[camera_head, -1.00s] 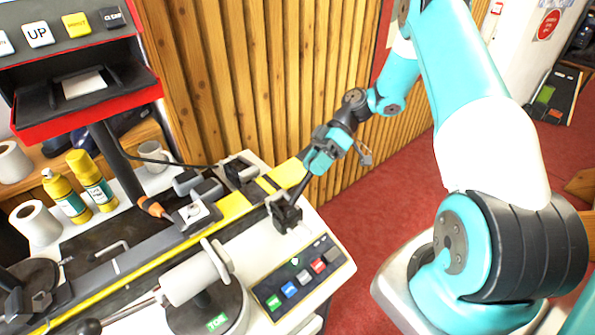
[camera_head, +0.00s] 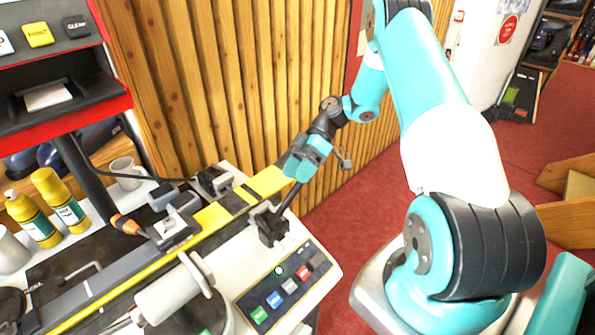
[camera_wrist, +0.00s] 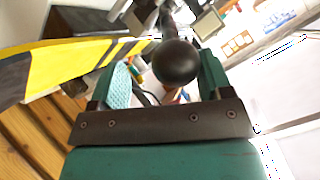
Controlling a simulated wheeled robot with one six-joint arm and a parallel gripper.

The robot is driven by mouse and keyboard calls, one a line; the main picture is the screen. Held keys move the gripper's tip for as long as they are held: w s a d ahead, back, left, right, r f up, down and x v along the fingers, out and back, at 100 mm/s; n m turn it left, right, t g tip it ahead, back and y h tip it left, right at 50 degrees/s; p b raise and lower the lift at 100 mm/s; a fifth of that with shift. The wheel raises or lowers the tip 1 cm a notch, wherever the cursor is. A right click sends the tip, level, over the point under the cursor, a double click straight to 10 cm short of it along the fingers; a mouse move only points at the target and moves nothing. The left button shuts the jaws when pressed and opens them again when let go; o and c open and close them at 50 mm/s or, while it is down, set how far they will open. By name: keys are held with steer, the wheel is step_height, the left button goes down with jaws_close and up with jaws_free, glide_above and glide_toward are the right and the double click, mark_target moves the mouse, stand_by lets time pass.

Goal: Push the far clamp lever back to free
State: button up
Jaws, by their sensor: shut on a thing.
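The far clamp (camera_head: 272,228) is a dark block at the right end of the bench, by the yellow strip. Its dark lever (camera_head: 289,198) tilts up and to the right from the block. My gripper (camera_head: 300,172) is at the lever's upper end, shut on it. In the wrist view, the lever's round black knob (camera_wrist: 176,62) sits between the two fingers of my gripper (camera_wrist: 165,78). The knob hides much of the rod and clamp behind it in that view.
A panel with coloured buttons (camera_head: 288,285) lies in front of the clamp. A white roller (camera_head: 170,295) is at the lower left. A slatted wooden wall (camera_head: 220,90) rises behind the bench. Red floor (camera_head: 335,215) is open to the right.

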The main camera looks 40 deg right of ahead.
steer(key=shift+o, duration=1.1)
steer(key=shift+w+d+f, duration=0.2)
steer(key=shift+w+f, duration=0.15)
steer(key=shift+w, duration=0.05)
steer(key=shift+d+r, duration=0.1)
steer(key=shift+r, duration=0.05)
steer(key=shift+c, duration=0.3)
steer(key=shift+w+d+r, duration=0.1)
steer(key=shift+d+r, duration=0.1)
steer(key=shift+d, duration=0.1)
steer(key=v, duration=0.5)
steer(key=shift+d+r, duration=0.1)
steer(key=shift+d, duration=0.25)
steer(key=shift+c, duration=0.8)
steer(key=p+v, duration=0.2)
steer(key=p, duration=0.4)
steer(key=p+v, duration=0.3)
steer(key=p, duration=0.3)
steer(key=shift+s+a+r+p, duration=0.1)
steer(key=shift+s+r+p, duration=0.1)
steer(key=shift+r+p, duration=0.25)
steer(key=shift+p, duration=0.45)
